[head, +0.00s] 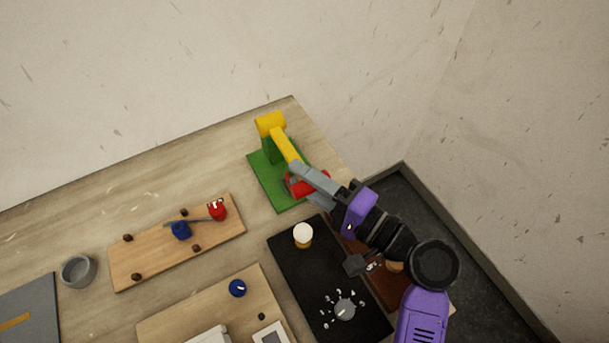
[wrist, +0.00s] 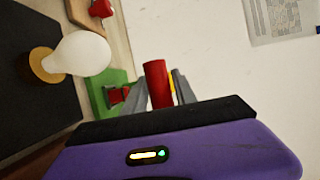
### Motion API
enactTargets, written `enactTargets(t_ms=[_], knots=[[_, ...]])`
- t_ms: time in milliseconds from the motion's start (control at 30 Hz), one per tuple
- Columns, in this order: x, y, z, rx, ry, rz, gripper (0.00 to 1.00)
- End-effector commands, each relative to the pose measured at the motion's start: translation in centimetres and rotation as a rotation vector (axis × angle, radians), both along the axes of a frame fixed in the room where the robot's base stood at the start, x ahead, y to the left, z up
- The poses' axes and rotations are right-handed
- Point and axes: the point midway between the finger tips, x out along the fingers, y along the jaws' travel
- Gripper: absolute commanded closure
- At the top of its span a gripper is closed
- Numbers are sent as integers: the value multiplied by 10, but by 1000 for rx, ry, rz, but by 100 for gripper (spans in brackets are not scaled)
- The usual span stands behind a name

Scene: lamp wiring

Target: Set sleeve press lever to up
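The sleeve press stands at the table's far right corner. It has a green base (head: 262,178), a yellow lever arm (head: 283,145) and a red handle (wrist: 156,82) at the arm's end. The lever arm runs from the yellow top of the post toward my gripper; its exact angle is hard to tell. My gripper (head: 308,186) is at the handle, with one grey finger on each side. In the wrist view the handle fills the gap between the fingers (wrist: 160,88), and they look closed on it. A small red block (wrist: 118,95) sits on the green base.
A wooden board (head: 155,257) with red and blue connectors lies to the left, beside a grey cup (head: 78,271). The wall is behind the press.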

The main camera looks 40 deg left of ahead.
Motion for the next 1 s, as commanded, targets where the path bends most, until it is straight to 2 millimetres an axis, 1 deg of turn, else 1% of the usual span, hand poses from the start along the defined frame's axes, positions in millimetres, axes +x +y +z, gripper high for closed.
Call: enactTargets(t_ms=[33, 133, 167, 1000], knots=[[0, 0, 0, 0, 0, 0, 79], [0, 0, 0, 0, 0, 0, 98], [0, 0, 0, 0, 0, 0, 100], [0, -1, 0, -1, 1, -1, 100]])
